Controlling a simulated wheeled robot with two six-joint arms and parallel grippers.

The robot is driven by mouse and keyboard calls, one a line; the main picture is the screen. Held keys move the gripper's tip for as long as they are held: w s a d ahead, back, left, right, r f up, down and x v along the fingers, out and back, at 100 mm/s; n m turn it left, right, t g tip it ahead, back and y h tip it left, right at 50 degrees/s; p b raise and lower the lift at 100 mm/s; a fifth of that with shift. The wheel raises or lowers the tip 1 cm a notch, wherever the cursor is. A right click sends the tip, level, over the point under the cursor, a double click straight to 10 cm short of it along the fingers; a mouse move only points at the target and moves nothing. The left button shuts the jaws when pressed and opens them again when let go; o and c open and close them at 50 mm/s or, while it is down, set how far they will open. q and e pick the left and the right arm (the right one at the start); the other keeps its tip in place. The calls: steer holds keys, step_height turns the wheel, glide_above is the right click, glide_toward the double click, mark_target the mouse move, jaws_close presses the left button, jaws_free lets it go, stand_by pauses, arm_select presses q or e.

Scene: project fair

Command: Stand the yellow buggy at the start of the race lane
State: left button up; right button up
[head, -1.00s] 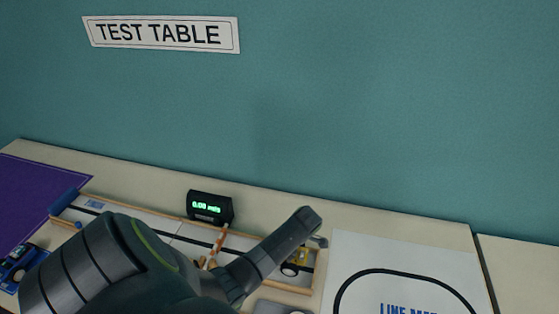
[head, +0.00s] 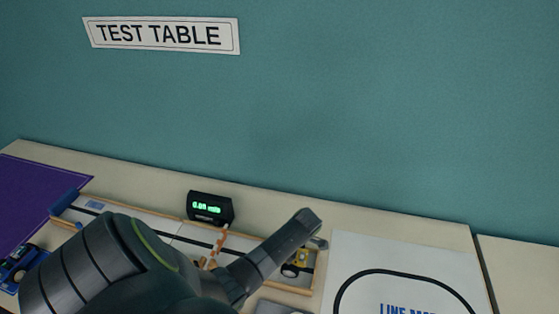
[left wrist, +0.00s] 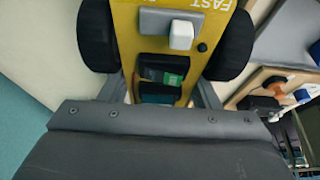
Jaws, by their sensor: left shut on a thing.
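The yellow buggy (head: 301,262), with black wheels, is at the right end of the race lane (head: 160,225), a wood-railed track with a pale floor and dark centre line. In the left wrist view the buggy (left wrist: 150,45) fills the top middle, with a white block and lettering on it. My left gripper (left wrist: 160,88) is shut on the buggy, one finger on each side of its body. In the head view my left arm hides part of the lane and most of the grip. I cannot tell whether the wheels touch the lane floor. My right gripper is not in view.
A black display (head: 210,207) with green digits stands behind the lane. An orange post (head: 221,240) is at mid-lane and a blue block (head: 64,201) at the left end. A blue vehicle (head: 20,262) is at far left. A line mat (head: 375,255) lies right of the lane.

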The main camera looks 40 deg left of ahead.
arm_select(q)
steer(key=shift+p, duration=0.3)
stand_by(0.5)
steer(key=shift+f, duration=0.95)
stand_by(1.6)
steer(key=shift+f, duration=0.1)
stand_by(0.6)
steer(key=o, duration=0.9)
